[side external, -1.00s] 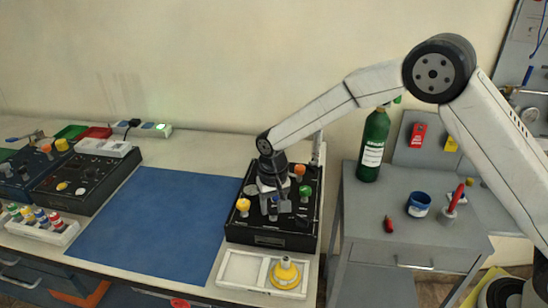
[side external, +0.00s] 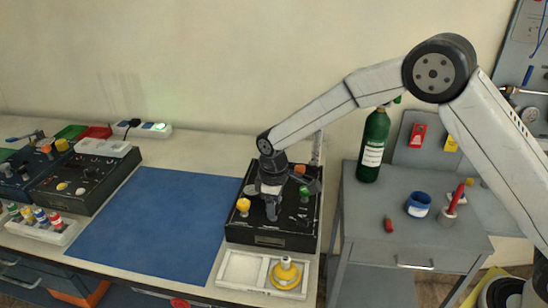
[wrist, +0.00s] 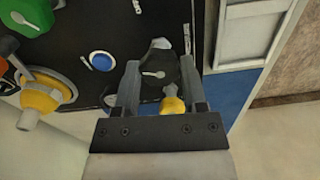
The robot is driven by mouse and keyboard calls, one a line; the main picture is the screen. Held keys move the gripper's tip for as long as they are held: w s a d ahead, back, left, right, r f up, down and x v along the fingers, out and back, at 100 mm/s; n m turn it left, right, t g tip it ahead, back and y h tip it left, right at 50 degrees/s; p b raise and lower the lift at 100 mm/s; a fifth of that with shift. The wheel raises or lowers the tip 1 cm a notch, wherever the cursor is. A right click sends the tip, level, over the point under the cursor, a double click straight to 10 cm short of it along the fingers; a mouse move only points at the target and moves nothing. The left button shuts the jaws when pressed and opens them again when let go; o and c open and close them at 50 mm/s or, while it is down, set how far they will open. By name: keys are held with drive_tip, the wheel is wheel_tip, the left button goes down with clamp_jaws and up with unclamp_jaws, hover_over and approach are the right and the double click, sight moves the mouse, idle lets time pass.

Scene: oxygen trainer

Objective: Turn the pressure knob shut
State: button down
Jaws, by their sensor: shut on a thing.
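The black trainer panel (side external: 270,240) stands on the bench. My gripper (side external: 272,208) points down over it. In the wrist view, a black knob (wrist: 157,72) with a white pointer mark sits between the two fingers of my gripper (wrist: 160,82), which are shut on it. The knob is mostly hidden by my gripper in the side view. No printed label can be read to confirm which knob it is.
A yellow knob (side external: 243,204) is left of my gripper; orange (side external: 300,169) and green (side external: 304,191) knobs are right. A white tray (side external: 240,270) holding a yellow fitting (side external: 285,272) lies in front. The blue mat (side external: 150,225) at left is clear.

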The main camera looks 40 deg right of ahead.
drive_tip(key=shift+n, duration=2)
drive_tip(key=shift+c, duration=0.7)
unclamp_jaws()
drive_tip(key=shift+r, duration=0.2)
drive_tip(key=shift+r, duration=3.75)
